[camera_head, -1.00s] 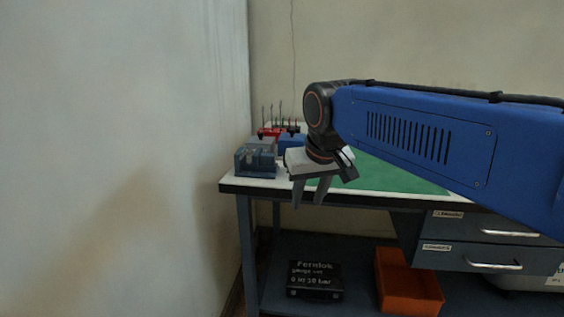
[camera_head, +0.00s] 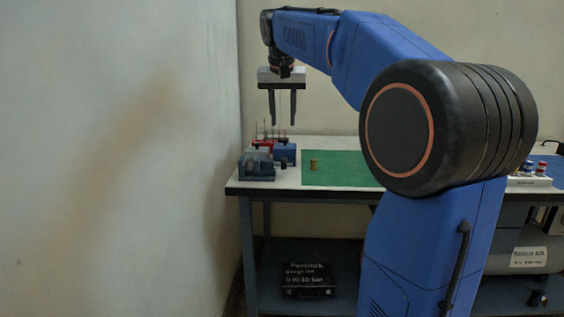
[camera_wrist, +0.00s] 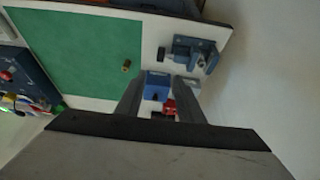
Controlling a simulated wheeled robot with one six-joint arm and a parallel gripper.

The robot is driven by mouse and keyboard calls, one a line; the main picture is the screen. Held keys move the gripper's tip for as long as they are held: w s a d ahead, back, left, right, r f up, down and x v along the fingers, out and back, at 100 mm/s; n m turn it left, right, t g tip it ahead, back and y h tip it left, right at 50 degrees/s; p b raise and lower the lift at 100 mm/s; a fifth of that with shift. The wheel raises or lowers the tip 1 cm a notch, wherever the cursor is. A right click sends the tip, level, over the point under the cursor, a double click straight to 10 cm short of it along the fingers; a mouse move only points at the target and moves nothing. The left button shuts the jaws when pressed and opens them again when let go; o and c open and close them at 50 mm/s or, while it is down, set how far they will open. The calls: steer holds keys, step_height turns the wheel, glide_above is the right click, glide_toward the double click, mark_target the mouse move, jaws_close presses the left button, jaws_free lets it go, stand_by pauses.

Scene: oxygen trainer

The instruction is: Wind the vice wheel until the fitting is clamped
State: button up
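The grey-blue vice (camera_head: 256,167) stands at the left end of the bench, and it also shows in the wrist view (camera_wrist: 195,47). A dark round part (camera_wrist: 161,53) beside the vice looks like its wheel. I cannot tell whether the vice holds anything. A small brass piece (camera_head: 313,165) stands upright on the green mat, apart from the vice; it also shows in the wrist view (camera_wrist: 126,66). My gripper (camera_head: 282,123) is open and empty, pointing down high above the bench's left end. Its two fingers are spread in the wrist view.
A blue block (camera_head: 285,152) and a red holder (camera_head: 263,143) with thin upright tools stand behind the vice. The green mat (camera_head: 345,170) is mostly bare. A wall (camera_head: 120,150) rises close on the left. A black case (camera_head: 308,280) lies on the lower shelf.

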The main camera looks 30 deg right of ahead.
mark_target(284, 159)
steer(key=x, duration=1.7)
steer(key=shift+f, duration=0.15)
jaws_close()
